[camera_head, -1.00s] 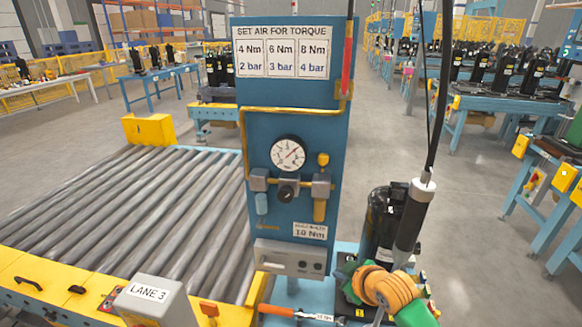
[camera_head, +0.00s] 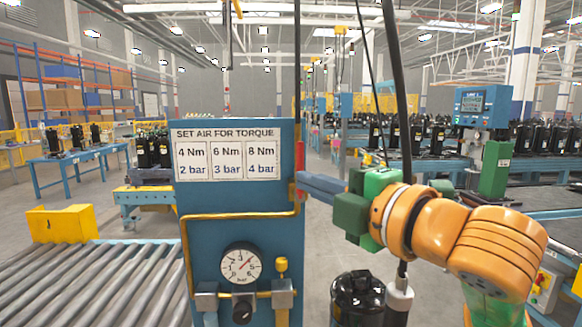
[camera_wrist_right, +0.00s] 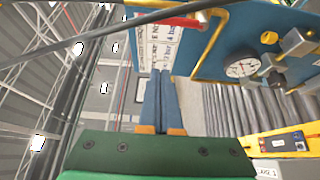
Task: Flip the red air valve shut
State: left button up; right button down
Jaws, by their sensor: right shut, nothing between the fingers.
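The red air valve handle (camera_head: 299,156) stands upright at the right edge of the blue panel (camera_head: 240,225), above the end of the yellow pipe (camera_head: 240,216). In the right wrist view the red handle (camera_wrist_right: 178,23) lies at the top, beyond my fingertips. My right gripper (camera_head: 300,182) is shut and empty, its blue-grey fingers pointing left. In the head view its tips overlap the panel edge just below the handle; I cannot tell whether they touch. The right wrist view shows the shut fingers (camera_wrist_right: 158,73) side by side. My left gripper is out of view.
A pressure gauge (camera_head: 241,264) and regulator knob (camera_head: 242,307) sit lower on the panel. A black compressor (camera_head: 358,298) stands below. A roller conveyor (camera_head: 90,280) lies left.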

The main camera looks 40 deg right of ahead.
aim_at(300, 168)
jog(key=w+p, duration=0.4)
jog(key=w, duration=0.6)
jog(key=d, duration=0.1)
jog(key=s+d, duration=0.1)
jog(key=d+b, duration=0.1)
jog(key=d, duration=0.1)
jog(key=shift+s, duration=0.3)
jog(key=shift+w, duration=0.15)
jog(key=shift+s+d+m+b, duration=0.2)
jog(key=shift+m+b, duration=0.1)
jog(key=shift+b, duration=0.15)
